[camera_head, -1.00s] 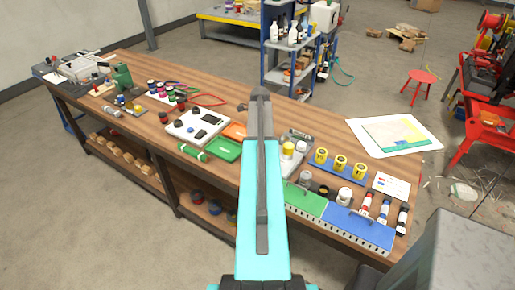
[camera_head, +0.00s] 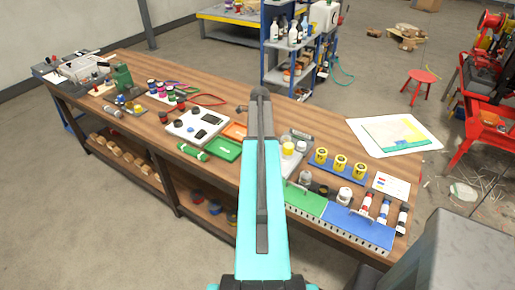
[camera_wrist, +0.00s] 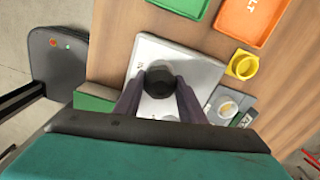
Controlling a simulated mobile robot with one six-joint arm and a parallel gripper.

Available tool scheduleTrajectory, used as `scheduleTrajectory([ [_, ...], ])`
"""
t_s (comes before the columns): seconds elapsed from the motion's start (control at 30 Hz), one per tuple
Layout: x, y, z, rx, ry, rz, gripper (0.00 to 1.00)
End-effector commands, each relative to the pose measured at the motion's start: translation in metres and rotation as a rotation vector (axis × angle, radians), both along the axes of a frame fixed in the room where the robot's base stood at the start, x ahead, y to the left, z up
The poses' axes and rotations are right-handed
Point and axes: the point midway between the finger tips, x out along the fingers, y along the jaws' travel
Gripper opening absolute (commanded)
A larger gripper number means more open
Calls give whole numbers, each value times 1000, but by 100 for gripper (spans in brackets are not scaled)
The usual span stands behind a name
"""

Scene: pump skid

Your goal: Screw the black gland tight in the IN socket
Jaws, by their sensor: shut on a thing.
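In the wrist view my gripper (camera_wrist: 160,95) is shut on the round black gland (camera_wrist: 160,77), with one dark finger on each side of it. The gland is seen from above, over a pale grey-white box (camera_wrist: 182,58). The socket beneath the gland is hidden, so I cannot tell how deep the gland sits. Small marks on the box are too small to read. In the head view my own arm covers the gripper and the gland.
In the wrist view a green tray (camera_wrist: 185,5) and an orange tray (camera_wrist: 250,16) lie above the box. A yellow cup (camera_wrist: 242,65) and a grey device (camera_wrist: 228,104) stand close on the right. The wooden bench (camera_head: 330,135) holds many other items in the head view.

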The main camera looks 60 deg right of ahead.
Motion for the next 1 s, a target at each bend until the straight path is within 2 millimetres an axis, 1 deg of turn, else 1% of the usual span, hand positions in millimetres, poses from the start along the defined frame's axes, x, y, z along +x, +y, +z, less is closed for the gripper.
scheduleTrajectory([
  [0.6, 0, 0, 0, 0, 0, -368, 15],
  [1.0, 0, 0, 0, 0, 0, -392, 15],
])
